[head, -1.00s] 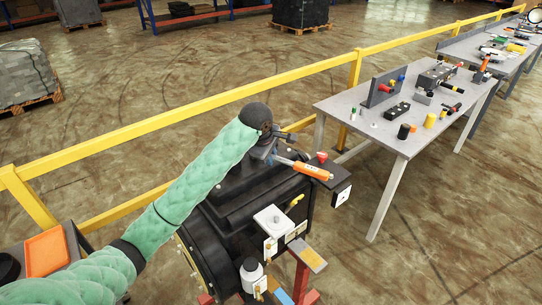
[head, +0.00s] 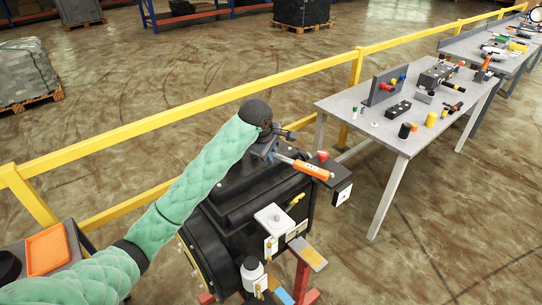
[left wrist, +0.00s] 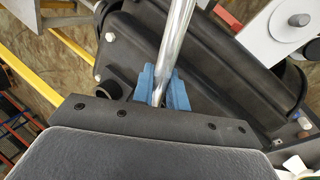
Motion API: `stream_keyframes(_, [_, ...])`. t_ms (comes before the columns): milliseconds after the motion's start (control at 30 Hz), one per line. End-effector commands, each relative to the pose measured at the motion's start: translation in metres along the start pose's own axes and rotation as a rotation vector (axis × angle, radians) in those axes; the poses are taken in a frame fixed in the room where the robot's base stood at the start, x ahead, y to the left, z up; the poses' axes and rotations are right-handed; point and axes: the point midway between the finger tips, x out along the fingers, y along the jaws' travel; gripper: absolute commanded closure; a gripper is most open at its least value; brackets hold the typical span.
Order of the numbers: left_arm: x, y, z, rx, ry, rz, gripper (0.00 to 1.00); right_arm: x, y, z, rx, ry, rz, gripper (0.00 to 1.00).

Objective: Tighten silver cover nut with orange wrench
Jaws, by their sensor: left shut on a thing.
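The orange wrench has an orange handle (head: 312,170) and a silver shaft, which lies over the black machine (head: 250,200) in the head view. My left gripper (head: 268,150) is shut on the wrench near the machine's top. In the left wrist view its blue fingers (left wrist: 160,88) close around the silver shaft (left wrist: 178,35). The wrench's working end is not clear in either view. I cannot pick out the silver cover nut for certain; silver bolt heads (left wrist: 98,78) show on the dark casting. My right gripper is out of view.
A red knob (head: 322,156) sits on a dark ledge close to the wrench handle. A white box (head: 272,218) and a white bottle (head: 252,272) are on the machine's near side. A yellow rail (head: 190,110) runs behind, and a grey table (head: 350,108) with parts stands right.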

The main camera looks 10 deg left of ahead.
Motion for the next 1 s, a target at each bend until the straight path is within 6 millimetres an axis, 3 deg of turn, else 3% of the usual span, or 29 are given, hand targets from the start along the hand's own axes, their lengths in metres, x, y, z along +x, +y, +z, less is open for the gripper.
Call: stream_keyframes(1000, [-0.045, 0.019, 0.000, 0.000, 0.001, 0.004, 1.00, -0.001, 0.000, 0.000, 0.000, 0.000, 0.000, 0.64])
